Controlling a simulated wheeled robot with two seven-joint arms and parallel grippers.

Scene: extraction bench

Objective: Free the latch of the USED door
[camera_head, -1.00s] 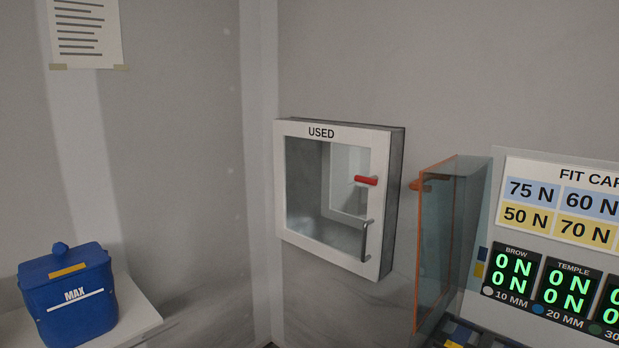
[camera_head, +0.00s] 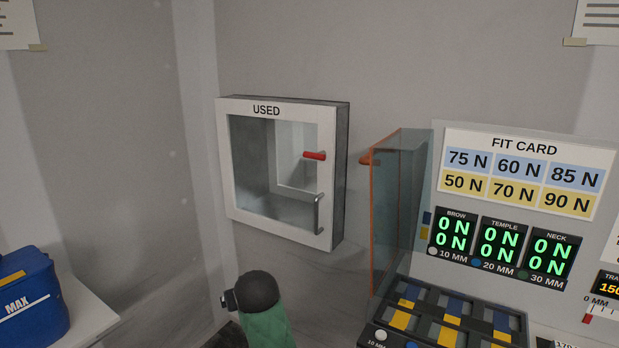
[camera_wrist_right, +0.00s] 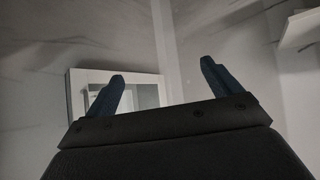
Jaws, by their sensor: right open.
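The USED cabinet (camera_head: 225,185) is a white wall box with a glazed door that looks shut. The red latch (camera_head: 315,155) lies roughly level across the door frame's right side. A grey bar handle (camera_head: 318,214) stands upright below it. In the right wrist view my right gripper (camera_wrist_right: 162,70) is open, its two blue fingers apart with nothing between them. A white-framed box (camera_wrist_right: 84,78), apparently the same cabinet, shows beyond the gripper, partly hidden by the left finger and palm. The gripper is apart from the latch. My left gripper is in neither view.
An orange-edged glass panel (camera_head: 395,205) stands out just right of the cabinet. Further right are the FIT CARD board (camera_head: 520,145), green displays and a tray of blue and yellow pieces (camera_head: 450,315). A blue MAX box (camera_head: 30,300) sits at lower left.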

